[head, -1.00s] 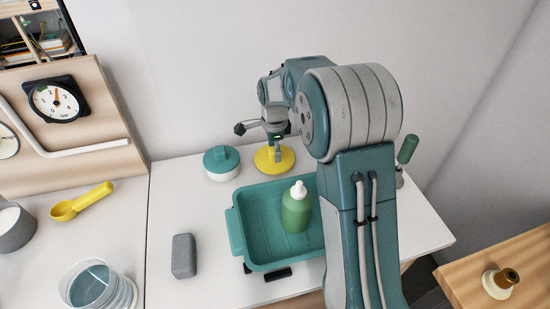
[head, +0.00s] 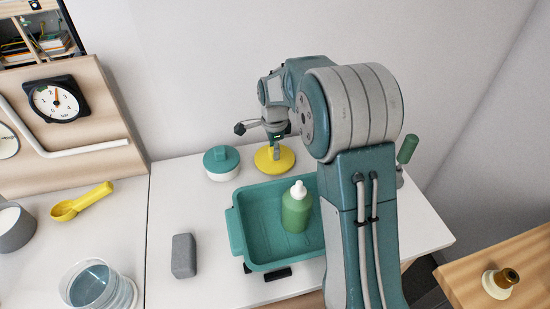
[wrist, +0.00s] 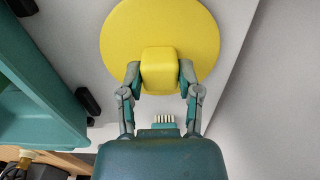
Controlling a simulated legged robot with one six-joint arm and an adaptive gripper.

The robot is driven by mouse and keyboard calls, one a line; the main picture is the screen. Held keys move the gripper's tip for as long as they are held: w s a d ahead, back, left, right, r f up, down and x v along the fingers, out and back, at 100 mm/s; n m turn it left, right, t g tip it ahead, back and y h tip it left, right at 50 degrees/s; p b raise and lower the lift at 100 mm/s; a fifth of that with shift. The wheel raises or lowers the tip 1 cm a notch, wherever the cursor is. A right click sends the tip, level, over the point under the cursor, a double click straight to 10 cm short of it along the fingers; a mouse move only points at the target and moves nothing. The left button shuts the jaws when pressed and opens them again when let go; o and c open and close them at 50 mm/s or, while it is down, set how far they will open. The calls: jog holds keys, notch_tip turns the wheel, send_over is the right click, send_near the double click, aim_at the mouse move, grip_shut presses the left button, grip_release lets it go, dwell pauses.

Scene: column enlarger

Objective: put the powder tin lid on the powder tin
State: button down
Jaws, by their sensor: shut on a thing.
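The yellow round lid (head: 286,163) lies flat near the back of the white table, or very close to its surface. It has a squarish yellow knob (wrist: 160,68) on top. My gripper (head: 274,152) points down over the lid, and its two fingers are shut on the knob from both sides, as the wrist view shows. A grey open tin with white contents (head: 15,236), apparently the powder tin, stands at the far left, partly cut off by the picture edge.
A teal tray (head: 238,235) holding a green bottle (head: 296,208) stands in front of the lid. A white pot with a teal lid (head: 221,162) is left of it. A grey block (head: 183,256), a yellow scoop (head: 82,202) and a glass vessel (head: 98,288) stand farther left.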

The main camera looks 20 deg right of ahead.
jog(key=shift+r, duration=0.55)
dwell(0.6)
jog(key=shift+r, duration=1.6)
